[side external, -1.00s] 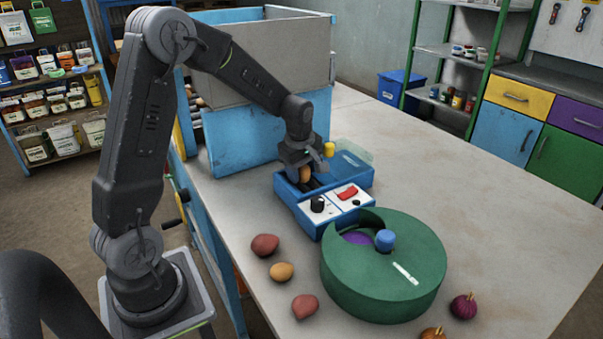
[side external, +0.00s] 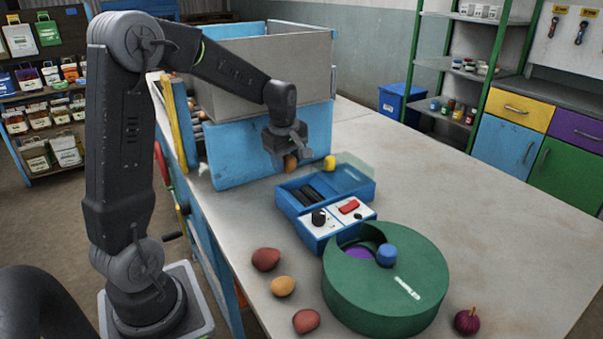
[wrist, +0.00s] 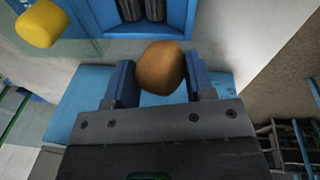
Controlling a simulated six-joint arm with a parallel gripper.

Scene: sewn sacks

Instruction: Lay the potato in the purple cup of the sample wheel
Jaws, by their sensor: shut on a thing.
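My gripper (side external: 289,158) is shut on a brown potato (wrist: 161,68) and holds it in the air behind the blue machine, near the big blue bin. In the wrist view the potato sits between the two blue fingers. The green sample wheel (side external: 388,292) stands on the table at the front, with a blue knob (side external: 386,255) on top. Through the cut-out in its lid a purple cup (side external: 358,252) shows. Only part of that cup is visible. The gripper is well away from the wheel.
The blue machine (side external: 287,200) with rollers, a black knob and a red switch stands between gripper and wheel. A yellow piece (side external: 329,162) is near the gripper. Dark red and tan potatoes (side external: 283,286) lie left of the wheel, a purple onion (side external: 467,321) right. The right table is clear.

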